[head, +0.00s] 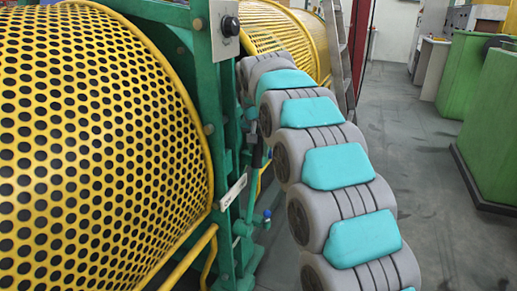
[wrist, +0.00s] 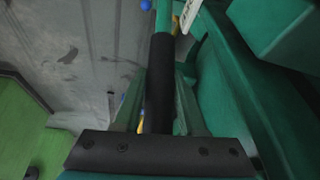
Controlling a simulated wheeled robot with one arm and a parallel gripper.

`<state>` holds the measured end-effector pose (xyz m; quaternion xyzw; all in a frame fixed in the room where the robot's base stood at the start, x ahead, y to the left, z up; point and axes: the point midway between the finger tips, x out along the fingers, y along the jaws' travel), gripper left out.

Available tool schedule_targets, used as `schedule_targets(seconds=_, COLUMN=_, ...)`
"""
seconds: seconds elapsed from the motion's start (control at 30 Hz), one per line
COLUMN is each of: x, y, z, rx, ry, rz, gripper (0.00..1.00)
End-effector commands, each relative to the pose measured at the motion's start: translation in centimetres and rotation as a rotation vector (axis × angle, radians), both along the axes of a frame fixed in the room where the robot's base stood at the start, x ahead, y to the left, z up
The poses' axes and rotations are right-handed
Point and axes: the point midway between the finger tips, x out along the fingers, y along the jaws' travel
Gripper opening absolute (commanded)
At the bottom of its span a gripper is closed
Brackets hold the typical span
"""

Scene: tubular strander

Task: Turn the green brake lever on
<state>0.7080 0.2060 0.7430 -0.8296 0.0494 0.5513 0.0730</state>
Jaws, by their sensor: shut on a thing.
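The brake lever shows in the wrist view as a black cylindrical grip (wrist: 160,75) on a green rod. My gripper (wrist: 160,105) has one finger on each side of the grip and is shut on it. In the head view the lever's dark grip (head: 257,151) stands roughly upright at the edge of the green machine frame, just left of my grey and teal arm. My arm hides most of my gripper in that view.
A yellow perforated guard (head: 85,140) fills the left. The green machine frame (head: 228,150) stands beside the lever, with a white plate (head: 233,191) and a blue knob (head: 267,214) nearby. A green cabinet (head: 490,130) stands at the right. Grey floor (head: 415,180) between is clear.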

Motion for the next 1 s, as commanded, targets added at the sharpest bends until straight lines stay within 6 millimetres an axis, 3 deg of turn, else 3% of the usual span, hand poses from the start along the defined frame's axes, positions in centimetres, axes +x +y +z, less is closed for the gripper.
schedule_targets(seconds=0.03, x=0.0, y=-0.01, z=0.0, rx=0.0, ry=0.0, rz=0.0, gripper=0.23)
schedule_targets(seconds=0.23, x=-0.01, y=-0.01, z=0.01, rx=0.0, ry=0.0, rz=0.0, gripper=0.01)
schedule_targets(seconds=1.0, x=-0.01, y=-0.01, z=0.04, rx=0.0, ry=0.0, rz=0.0, gripper=0.0)
